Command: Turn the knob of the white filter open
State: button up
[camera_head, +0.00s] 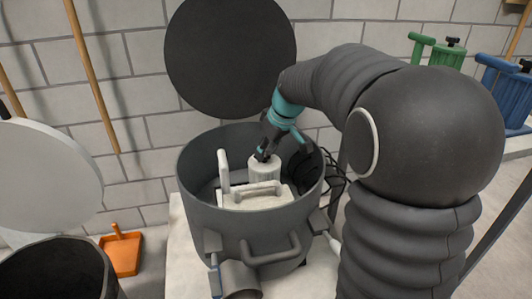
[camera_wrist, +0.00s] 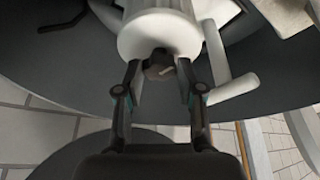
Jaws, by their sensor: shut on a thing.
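The white filter (camera_head: 265,168) stands inside the grey drum, and its round white body (camera_wrist: 158,30) fills the top middle of the wrist view. Its dark knob (camera_wrist: 158,66) sits on the end of that body, between my fingers. My gripper (camera_head: 265,153) reaches down into the drum from above. In the wrist view my gripper (camera_wrist: 159,75) has one finger on each side of the knob, shut on it. The exact finger contact is hard to see.
The grey drum (camera_head: 250,222) has a raised wall and handles, with its round dark lid (camera_head: 230,55) open behind. White pipes and a handle (camera_head: 224,172) stand beside the filter. Black cables (camera_head: 335,180) hang at the right rim. Green (camera_head: 446,55) and blue filters (camera_head: 510,98) stand at right.

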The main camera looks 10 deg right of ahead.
jog(key=shift+d+f+n+g+y+b, duration=0.1)
jog(key=shift+n+g+y+b, duration=0.2)
jog(key=shift+n, duration=0.8)
jog(key=o, duration=1.2)
jog(key=shift+c, duration=0.2)
jog(key=v, duration=1.2)
